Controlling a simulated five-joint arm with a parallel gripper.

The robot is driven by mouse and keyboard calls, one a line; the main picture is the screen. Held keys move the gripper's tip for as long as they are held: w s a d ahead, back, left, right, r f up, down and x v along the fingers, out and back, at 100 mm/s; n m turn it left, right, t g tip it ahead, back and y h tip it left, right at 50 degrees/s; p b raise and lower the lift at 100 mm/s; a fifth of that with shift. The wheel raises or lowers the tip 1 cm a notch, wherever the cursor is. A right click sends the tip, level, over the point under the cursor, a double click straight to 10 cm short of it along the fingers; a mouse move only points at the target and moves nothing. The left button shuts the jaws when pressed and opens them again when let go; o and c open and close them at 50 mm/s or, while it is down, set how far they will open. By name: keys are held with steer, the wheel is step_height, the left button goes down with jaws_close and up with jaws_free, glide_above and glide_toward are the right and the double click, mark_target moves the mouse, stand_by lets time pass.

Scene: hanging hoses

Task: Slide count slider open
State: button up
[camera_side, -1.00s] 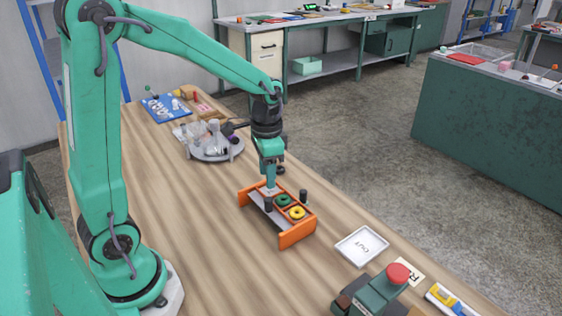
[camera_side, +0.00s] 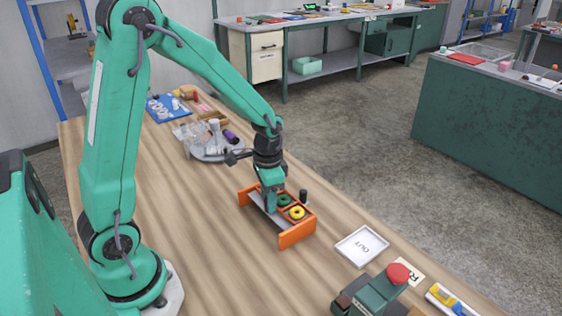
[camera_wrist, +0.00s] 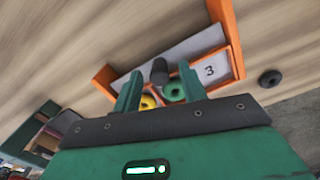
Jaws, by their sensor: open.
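The count slider is an orange tray-like frame (camera_side: 298,234) on the wooden table, with a grey strip (camera_wrist: 180,52) along one side. A green ring (camera_side: 283,199) and a yellow ring (camera_side: 297,213) sit in its compartments. They also show in the wrist view, the green one (camera_wrist: 174,92) clearer than the yellow one (camera_wrist: 148,101). A compartment beside them shows a white card marked 3 (camera_wrist: 210,70). My gripper (camera_side: 269,207) is low over the frame. In the wrist view its fingers (camera_wrist: 159,85) are apart, with a dark upright knob (camera_wrist: 159,70) between them; contact cannot be told.
A white OUT tray (camera_side: 361,247) and a red-button box (camera_side: 398,273) lie to the right. A round grey stand (camera_side: 215,153) with vessels is behind. The table left of the frame is clear.

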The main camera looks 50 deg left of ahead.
jaws_close()
steer(key=shift+s, duration=3.4)
jaws_free()
steer(key=shift+r, duration=0.15)
step_height(320, 180, up, 8)
steer(key=shift+f, duration=0.2)
steer(key=shift+r, duration=0.15)
